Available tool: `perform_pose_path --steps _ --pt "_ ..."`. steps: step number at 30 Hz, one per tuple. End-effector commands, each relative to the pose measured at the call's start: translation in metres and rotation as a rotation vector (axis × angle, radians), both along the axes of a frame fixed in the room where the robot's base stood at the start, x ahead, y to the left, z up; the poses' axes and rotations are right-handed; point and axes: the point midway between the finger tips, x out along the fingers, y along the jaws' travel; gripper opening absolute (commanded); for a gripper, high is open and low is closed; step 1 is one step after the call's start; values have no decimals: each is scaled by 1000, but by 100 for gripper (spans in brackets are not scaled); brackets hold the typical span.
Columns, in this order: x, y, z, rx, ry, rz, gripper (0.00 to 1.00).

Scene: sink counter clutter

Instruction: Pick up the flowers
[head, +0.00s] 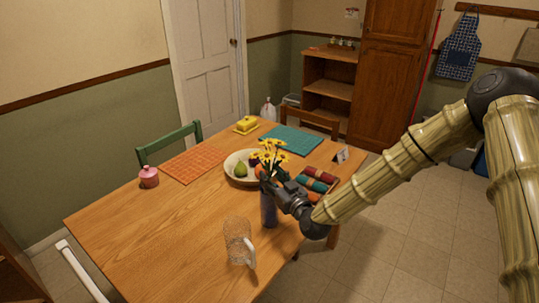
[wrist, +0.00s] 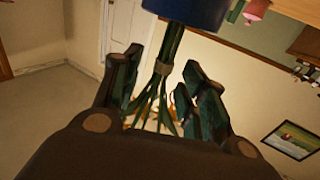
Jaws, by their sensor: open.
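The yellow flowers (head: 269,156) stand upright in a dark blue vase (head: 268,210) near the right side of the table. In the wrist view their green stems (wrist: 166,75), bound by a brownish band, run from the blue vase (wrist: 195,10), which shows at the top of the picture. My gripper (head: 268,187) is just below the blooms, above the vase. It is open, and in the wrist view its fingers (wrist: 160,78) lie on either side of the stems. Whether a finger touches the stems I cannot tell. The blooms are mostly hidden in the wrist view.
A fruit bowl (head: 231,173) stands behind the flowers, and a tray of coloured rolls (head: 333,184) beside them. A glass pitcher (head: 238,243) stands in front. An orange mat (head: 193,165), a teal mat (head: 291,140) and a yellow butter dish (head: 246,124) lie farther back. The table's left front is clear.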

Motion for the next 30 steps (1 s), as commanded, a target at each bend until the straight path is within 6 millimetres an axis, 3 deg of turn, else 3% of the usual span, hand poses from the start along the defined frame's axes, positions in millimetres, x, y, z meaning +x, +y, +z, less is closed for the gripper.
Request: perform_pose_path --steps 4,13,14,21,30 --pt "13 8 1 -1 1 1 42" --pt "16 10 -1 -1 1 1 42" --pt "16 10 -1 -1 1 1 40" --pt "16 10 0 -1 1 1 0" --pt "16 10 0 0 0 1 0"
